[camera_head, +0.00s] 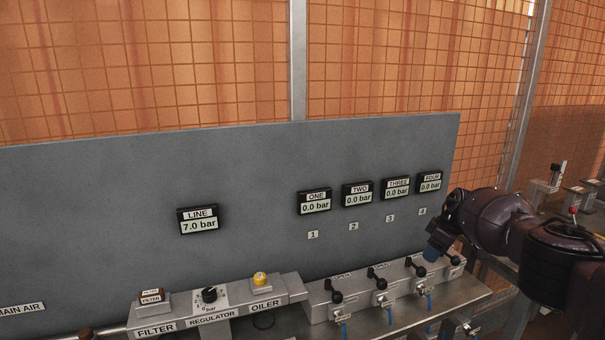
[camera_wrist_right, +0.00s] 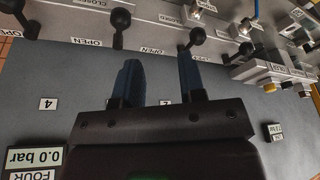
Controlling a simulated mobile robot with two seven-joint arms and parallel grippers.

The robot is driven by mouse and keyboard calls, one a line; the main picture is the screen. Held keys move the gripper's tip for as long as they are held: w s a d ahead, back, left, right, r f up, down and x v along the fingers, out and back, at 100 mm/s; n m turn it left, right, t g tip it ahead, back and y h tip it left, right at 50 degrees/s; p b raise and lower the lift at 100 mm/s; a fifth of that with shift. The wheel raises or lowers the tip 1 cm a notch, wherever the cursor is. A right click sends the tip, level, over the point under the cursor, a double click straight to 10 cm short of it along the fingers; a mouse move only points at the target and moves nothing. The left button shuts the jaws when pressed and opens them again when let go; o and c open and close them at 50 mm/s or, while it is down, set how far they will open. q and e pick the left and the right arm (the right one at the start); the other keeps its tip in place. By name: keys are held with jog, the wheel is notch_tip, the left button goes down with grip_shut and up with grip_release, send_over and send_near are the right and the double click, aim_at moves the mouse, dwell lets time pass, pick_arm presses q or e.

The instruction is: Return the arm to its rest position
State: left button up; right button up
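My right arm comes in from the right in the head view. Its gripper (camera_head: 433,249) is in front of the grey panel's right end, near the valve levers, mostly seen as one blue fingertip. In the right wrist view, the two blue fingers of this gripper (camera_wrist_right: 158,75) stand apart with nothing between them. A black-knobbed lever (camera_wrist_right: 197,36) shows just beyond the right finger, and another black knob (camera_wrist_right: 120,18) beyond the left finger; whether either finger touches is unclear. My left gripper is not in view.
The grey panel (camera_head: 100,200) carries a LINE display (camera_head: 198,220) at 7.0 bar and displays ONE (camera_head: 315,202) to FOUR (camera_head: 430,182) at 0.0 bar. Below are the valve block (camera_head: 350,305) and the regulator (camera_head: 210,298). A mesh fence (camera_head: 390,60) stands behind.

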jog(key=w+a+r+n+t+y, duration=0.35)
jog(key=a+n, duration=0.25)
jog(key=a, duration=0.6)
jog(key=s+a+n+t+y, duration=0.2)
jog(key=s+a+t+y, duration=0.1)
jog(key=a, duration=0.7)
jog(key=s+a+n+t+y, duration=0.1)
jog(key=s+a+t+y, duration=0.25)
jog(key=a, duration=0.65)
jog(key=s+d+f+m+h, duration=0.4)
jog(key=s+d+f+m, duration=0.2)
jog(key=s, duration=0.8)
jog(key=s+d+f+m+h, duration=0.4)
jog(key=s+d+f, duration=0.5)
jog(key=s, duration=0.6)
jog(key=s+d+f+m+h, duration=0.5)
jog(key=s+d+f+m, duration=0.3)
jog(key=s, duration=0.6)
jog(key=shift+s+d+f, duration=0.25)
jog(key=shift+d+f, duration=0.1)
jog(key=shift+d, duration=0.1)
